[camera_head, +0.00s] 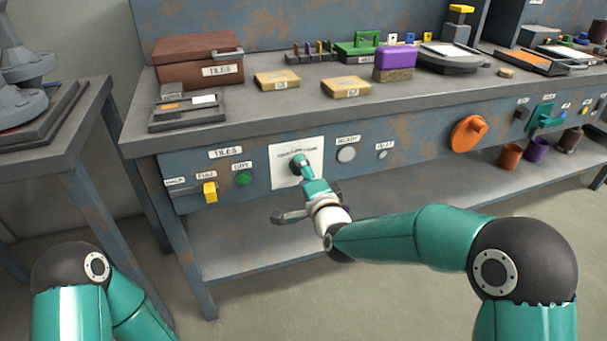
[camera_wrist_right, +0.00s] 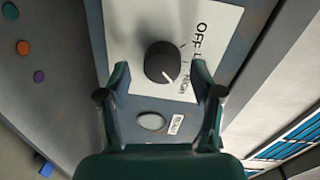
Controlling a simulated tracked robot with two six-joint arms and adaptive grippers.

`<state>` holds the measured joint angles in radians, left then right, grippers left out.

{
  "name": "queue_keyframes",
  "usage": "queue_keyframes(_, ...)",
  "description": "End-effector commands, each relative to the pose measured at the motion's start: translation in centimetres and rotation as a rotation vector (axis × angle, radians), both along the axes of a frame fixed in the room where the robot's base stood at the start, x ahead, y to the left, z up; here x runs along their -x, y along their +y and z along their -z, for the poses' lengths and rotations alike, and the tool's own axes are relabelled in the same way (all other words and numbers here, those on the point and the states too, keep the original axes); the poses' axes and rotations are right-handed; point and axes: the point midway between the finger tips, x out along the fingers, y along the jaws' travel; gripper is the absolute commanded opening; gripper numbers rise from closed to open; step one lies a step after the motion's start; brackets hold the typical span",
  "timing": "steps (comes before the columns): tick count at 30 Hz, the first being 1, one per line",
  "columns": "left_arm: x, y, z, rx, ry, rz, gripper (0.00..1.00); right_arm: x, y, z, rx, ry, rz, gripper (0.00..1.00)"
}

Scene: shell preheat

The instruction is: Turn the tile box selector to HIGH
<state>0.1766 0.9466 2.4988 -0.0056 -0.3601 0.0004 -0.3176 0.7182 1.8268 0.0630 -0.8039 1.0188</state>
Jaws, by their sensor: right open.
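The selector is a dark round knob (camera_wrist_right: 163,62) on a white plate (camera_wrist_right: 135,30) marked OFF and HIGH, with a third label partly covered. Its light pointer mark is turned toward the lower right in the right wrist view, on the side of the HIGH label. My right gripper (camera_wrist_right: 161,78) is open, with one finger on each side of the knob; contact cannot be told. In the head view my right gripper (camera_head: 305,170) is at the white plate (camera_head: 284,178) and covers part of the knob. My left gripper is out of view.
An orange handle (camera_head: 468,133) is farther right. A brown TILES box (camera_head: 198,60) stands on the bench top. A lower shelf (camera_head: 240,250) lies below.

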Motion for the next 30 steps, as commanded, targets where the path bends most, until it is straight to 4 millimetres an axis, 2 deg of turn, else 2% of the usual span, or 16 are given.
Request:
queue_keyframes(8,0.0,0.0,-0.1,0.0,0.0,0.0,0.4,0.9,-0.2,-0.2,0.001,-0.002,-0.002,0.66)
queue_keyframes(13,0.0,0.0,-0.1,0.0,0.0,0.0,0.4,3.2,-0.9,-0.3,0.002,-0.001,-0.003,0.66)
queue_keyframes(24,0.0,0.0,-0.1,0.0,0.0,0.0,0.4,9.7,-3.1,-0.6,0.0,0.001,-0.001,0.66)
queue_keyframes(30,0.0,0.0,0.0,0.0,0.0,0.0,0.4,11.2,-3.6,-0.7,0.0,0.0,0.0,0.66)
